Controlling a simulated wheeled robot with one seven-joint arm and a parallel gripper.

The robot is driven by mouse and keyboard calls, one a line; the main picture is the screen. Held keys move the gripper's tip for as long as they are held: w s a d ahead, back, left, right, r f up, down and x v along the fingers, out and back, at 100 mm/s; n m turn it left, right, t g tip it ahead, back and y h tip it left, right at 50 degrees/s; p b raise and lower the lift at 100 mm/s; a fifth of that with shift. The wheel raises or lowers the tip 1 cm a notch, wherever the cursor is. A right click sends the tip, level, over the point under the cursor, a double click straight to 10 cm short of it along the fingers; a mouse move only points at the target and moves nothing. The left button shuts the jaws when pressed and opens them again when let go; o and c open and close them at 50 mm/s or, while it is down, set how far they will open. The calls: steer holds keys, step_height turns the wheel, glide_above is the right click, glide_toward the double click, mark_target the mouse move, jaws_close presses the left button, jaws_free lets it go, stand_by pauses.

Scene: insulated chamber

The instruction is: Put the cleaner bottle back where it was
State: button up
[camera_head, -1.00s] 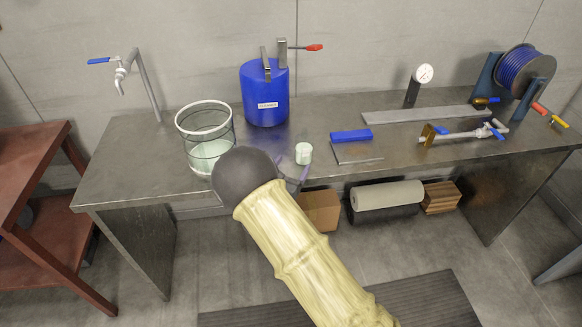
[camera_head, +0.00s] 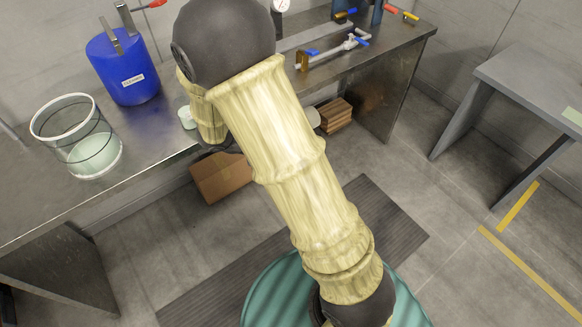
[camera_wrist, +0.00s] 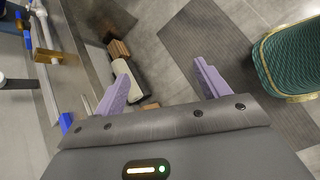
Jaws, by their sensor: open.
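A blue container (camera_head: 126,68) with a white label stands upright on the metal bench (camera_head: 35,200) at upper left of the head view. It has metal brackets on top. Its label is too small to read surely, so I cannot tell whether it is the cleaner bottle. No other clear bottle shows. In the wrist view my gripper (camera_wrist: 165,84) has its two purple fingers wide apart with nothing between them. It is over the bench's front edge and the floor. In the head view my arm hides the gripper and part of the bench.
A glass vessel (camera_head: 92,152) with pale liquid stands left of the blue container. A small pale cup (camera_head: 186,117) is partly behind my arm. A valve fitting (camera_head: 335,53) lies farther right. A cardboard box (camera_head: 220,180) and wooden blocks (camera_head: 333,115) are below. A grey table (camera_head: 530,85) stands right.

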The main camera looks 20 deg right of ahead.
steer(key=s+r+m+y, duration=0.5)
steer(key=s+m+y, duration=0.3)
steer(key=s+m, duration=0.3)
steer(key=m, duration=0.4)
steer(key=shift+s+a+r+y, duration=0.25)
steer(key=shift+s+y, duration=0.05)
